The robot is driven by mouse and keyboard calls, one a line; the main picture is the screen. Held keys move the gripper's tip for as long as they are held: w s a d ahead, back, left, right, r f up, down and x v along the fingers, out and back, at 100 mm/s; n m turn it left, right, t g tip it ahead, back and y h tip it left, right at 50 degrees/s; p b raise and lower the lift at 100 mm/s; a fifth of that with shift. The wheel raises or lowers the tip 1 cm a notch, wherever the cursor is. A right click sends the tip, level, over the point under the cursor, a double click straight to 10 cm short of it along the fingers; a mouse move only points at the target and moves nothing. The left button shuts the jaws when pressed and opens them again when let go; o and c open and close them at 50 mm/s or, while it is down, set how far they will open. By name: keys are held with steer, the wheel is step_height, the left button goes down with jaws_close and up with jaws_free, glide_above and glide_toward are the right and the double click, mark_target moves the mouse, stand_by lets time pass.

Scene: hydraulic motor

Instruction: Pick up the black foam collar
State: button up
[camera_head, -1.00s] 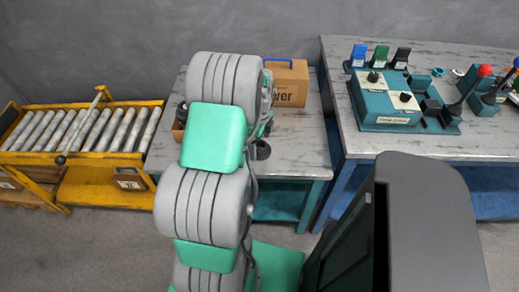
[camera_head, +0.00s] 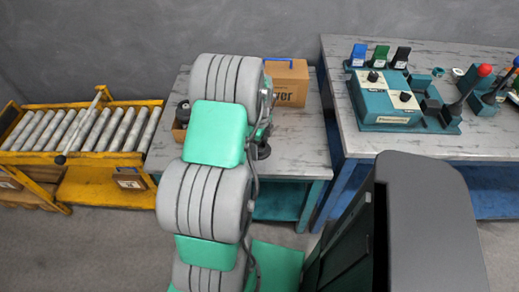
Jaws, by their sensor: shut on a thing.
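My arm stands in front of the middle table and hides much of its top. My gripper is hidden behind the arm, so its fingers and anything between them do not show. A small dark round thing (camera_head: 262,151) sits on the table just right of the arm. Another dark rounded thing (camera_head: 183,112) shows at the arm's left edge, above a brown box edge. I cannot tell whether either of them is the black foam collar.
A cardboard box (camera_head: 290,84) stands at the back of the middle table (camera_head: 300,150). A yellow roller conveyor (camera_head: 80,132) is at left. The right bench (camera_head: 460,143) carries a teal control unit (camera_head: 390,100) and levers. The middle table's front right is clear.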

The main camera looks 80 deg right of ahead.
steer(key=shift+c, duration=1.3)
steer(key=shift+r, duration=0.1)
